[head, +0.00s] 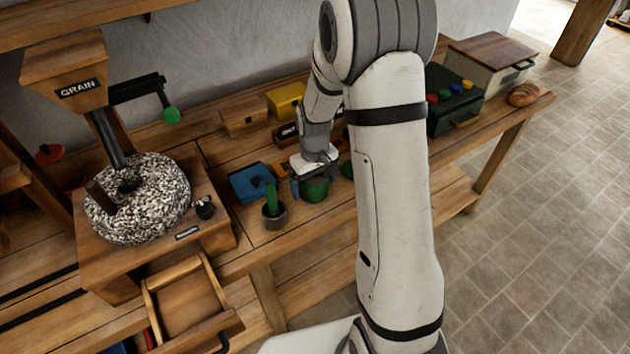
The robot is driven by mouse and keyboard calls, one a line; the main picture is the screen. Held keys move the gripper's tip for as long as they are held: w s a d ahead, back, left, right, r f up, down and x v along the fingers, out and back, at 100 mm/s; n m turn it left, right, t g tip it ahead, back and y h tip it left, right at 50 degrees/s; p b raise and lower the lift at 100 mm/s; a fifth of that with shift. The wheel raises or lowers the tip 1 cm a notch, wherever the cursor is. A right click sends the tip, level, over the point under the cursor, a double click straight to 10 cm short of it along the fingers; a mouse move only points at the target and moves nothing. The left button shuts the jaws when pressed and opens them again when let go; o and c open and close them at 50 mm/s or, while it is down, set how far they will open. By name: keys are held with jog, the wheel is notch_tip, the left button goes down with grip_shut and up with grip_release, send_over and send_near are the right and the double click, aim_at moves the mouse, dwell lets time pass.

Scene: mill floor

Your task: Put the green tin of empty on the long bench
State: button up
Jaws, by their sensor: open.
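A green tin (315,192) stands on the wooden bench (300,222) along the wall, near its front edge. My gripper (314,181) is open and points down right over the tin. Its fingers appear to be on either side of the tin's upper part; I cannot tell whether they touch it. The gripper hides the tin's top, and no label on it can be read. Another green round shape (347,169) shows just to the right, mostly hidden by my arm.
Further left is a grain mill (138,198) with an open drawer (187,305). A dark green case (455,106) and bread (523,94) are at the right.

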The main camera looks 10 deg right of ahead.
notch_tip(320, 180, up, 12)
jog(key=s+r+m+t, duration=0.1)
jog(key=s+r, duration=0.3)
jog(key=s, duration=0.6)
jog(key=s+r+m+t, duration=0.2)
jog(key=s+r, duration=0.2)
jog(key=s, duration=0.7)
jog(key=shift+d+m+b, duration=0.25)
jog(key=shift+m+b, duration=0.05)
jog(key=shift+s+r, duration=0.1)
jog(key=shift+s, duration=0.05)
